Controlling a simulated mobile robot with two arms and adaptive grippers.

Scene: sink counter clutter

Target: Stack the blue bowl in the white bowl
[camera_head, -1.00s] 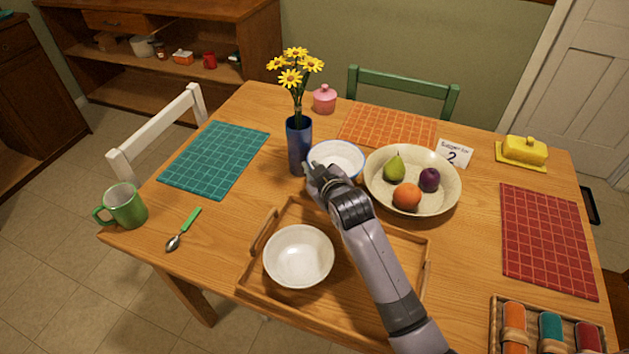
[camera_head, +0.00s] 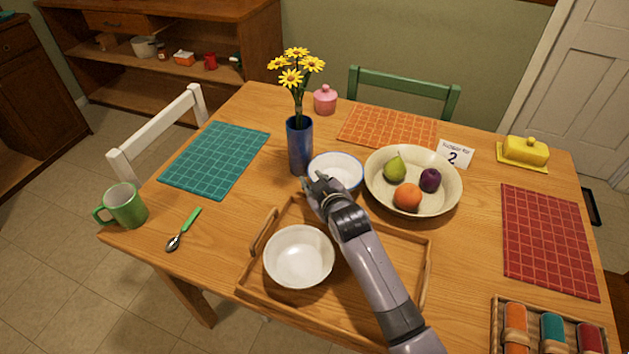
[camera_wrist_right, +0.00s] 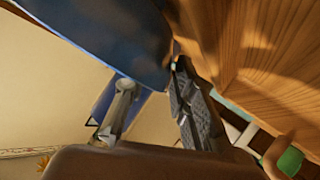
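The blue bowl (camera_head: 345,172), pale inside with a blue rim, is right of the vase, beyond the tray. Its dark blue outside fills the top of the right wrist view (camera_wrist_right: 100,30). My right gripper (camera_head: 318,184) is at the bowl's near-left rim and appears shut on it; the exact finger contact is partly hidden. The fingers also show in the right wrist view (camera_wrist_right: 152,88). The white bowl (camera_head: 299,257) stands upright and empty in the left part of the wooden tray (camera_head: 258,290), nearer than the gripper. My left gripper is not in view.
A blue vase (camera_head: 300,150) with yellow flowers stands close left of the blue bowl. A fruit bowl (camera_head: 440,205) stands close on its right. My right arm crosses the tray's right part.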

